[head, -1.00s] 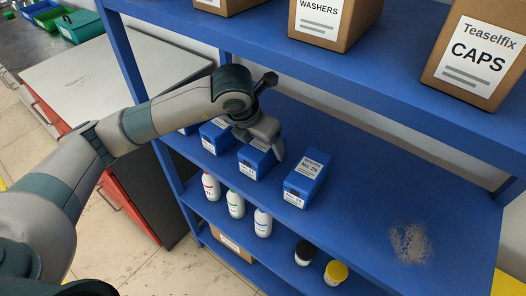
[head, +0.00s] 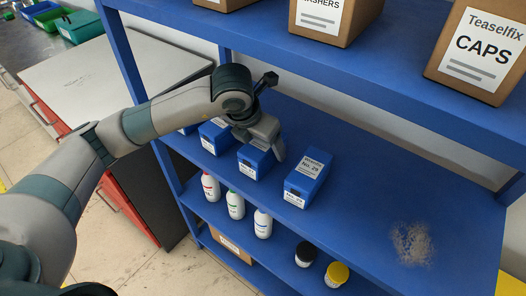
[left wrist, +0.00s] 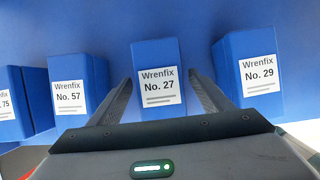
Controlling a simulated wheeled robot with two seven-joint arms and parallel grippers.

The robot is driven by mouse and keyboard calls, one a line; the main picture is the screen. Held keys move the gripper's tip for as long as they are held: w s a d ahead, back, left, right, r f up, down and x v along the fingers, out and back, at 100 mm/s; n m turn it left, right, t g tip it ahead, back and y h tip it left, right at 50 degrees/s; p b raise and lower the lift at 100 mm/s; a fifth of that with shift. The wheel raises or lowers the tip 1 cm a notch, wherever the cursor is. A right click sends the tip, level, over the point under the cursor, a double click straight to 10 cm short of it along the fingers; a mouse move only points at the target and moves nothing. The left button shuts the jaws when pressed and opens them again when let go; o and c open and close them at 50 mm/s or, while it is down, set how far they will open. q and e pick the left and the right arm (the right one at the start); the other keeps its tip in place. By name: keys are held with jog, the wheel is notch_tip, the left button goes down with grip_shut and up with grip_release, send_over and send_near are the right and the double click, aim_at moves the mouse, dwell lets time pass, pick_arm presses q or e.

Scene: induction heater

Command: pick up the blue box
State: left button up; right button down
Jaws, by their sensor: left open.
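Several blue Wrenfix boxes stand in a row on the middle shelf. The No. 27 box (head: 254,163) is under my left gripper (head: 262,140) in the head view. In the left wrist view, the No. 27 box (left wrist: 158,85) shows between the two spread fingers of my left gripper (left wrist: 158,92), which is open and holds nothing. The No. 29 box (head: 306,180) stands to its right and also shows in the left wrist view (left wrist: 252,72). The No. 57 box (left wrist: 72,85) and the No. 75 box (left wrist: 14,105) are to the left. My right gripper is not in view.
The blue shelf (head: 370,205) is clear to the right, apart from a dusty patch (head: 412,243). Cardboard boxes, one labelled CAPS (head: 480,50), stand on the shelf above. Bottles (head: 235,204) and a yellow-lidded jar (head: 337,273) are below. A grey-topped cabinet (head: 110,85) stands left.

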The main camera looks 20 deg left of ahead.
pick_arm(q)
jog(key=c, duration=1.5)
jog(key=shift+o, duration=0.2)
jog(key=shift+r, duration=0.1)
